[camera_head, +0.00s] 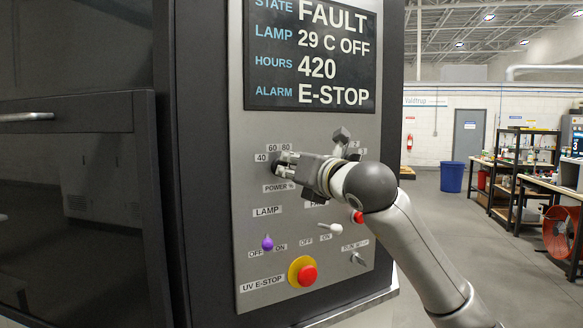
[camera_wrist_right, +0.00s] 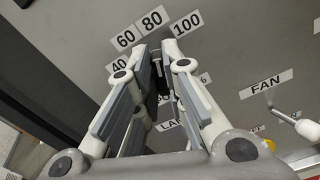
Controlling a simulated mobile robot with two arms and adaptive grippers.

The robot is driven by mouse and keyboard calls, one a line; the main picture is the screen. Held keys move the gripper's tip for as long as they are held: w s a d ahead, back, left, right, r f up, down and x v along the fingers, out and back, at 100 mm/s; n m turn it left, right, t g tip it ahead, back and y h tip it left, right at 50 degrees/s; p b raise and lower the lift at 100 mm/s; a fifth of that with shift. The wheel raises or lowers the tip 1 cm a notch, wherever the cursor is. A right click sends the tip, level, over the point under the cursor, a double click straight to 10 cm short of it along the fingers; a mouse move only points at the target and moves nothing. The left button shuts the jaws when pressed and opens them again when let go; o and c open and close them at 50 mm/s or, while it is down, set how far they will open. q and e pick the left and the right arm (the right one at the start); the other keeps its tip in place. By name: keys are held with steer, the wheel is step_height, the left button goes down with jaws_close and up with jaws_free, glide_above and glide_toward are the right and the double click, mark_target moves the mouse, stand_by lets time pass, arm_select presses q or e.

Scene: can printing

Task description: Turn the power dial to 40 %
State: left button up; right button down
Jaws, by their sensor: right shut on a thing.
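The power dial sits on the grey control panel (camera_head: 225,205), mostly hidden behind my right gripper (camera_head: 284,164). In the head view the labels 40, 60 and 80 show around it, with POWER % below. In the right wrist view the fingertips of my right gripper (camera_wrist_right: 160,55) are closed around the dark power dial (camera_wrist_right: 157,66), with 40, 60, 80 and 100 fanned above and left. Which mark the dial points to cannot be told, because the fingers cover it. My left gripper is not in view.
Below are a purple-tipped LAMP switch (camera_head: 267,243), a white toggle (camera_head: 331,228) and a red UV E-STOP button (camera_head: 307,275) on yellow. The display (camera_head: 310,55) reads FAULT, lamp 29 C OFF, alarm E-STOP. Open floor lies to the right.

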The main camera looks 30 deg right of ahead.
steer(key=n+b, duration=0.1)
steer(key=n, duration=0.3)
steer(key=shift+a+b, duration=0.1)
steer(key=shift+b, duration=0.25)
steer(key=n+b, duration=0.1)
steer(key=n, duration=0.4)
steer(key=shift+a, duration=0.2)
steer(key=n, duration=0.3)
steer(key=shift+n+b, duration=0.3)
steer(key=shift+n, duration=0.1)
steer(key=shift+a+f+n, duration=0.15)
steer(key=shift+n, duration=1.35)
steer(key=c, duration=1.5)
jaws_free()
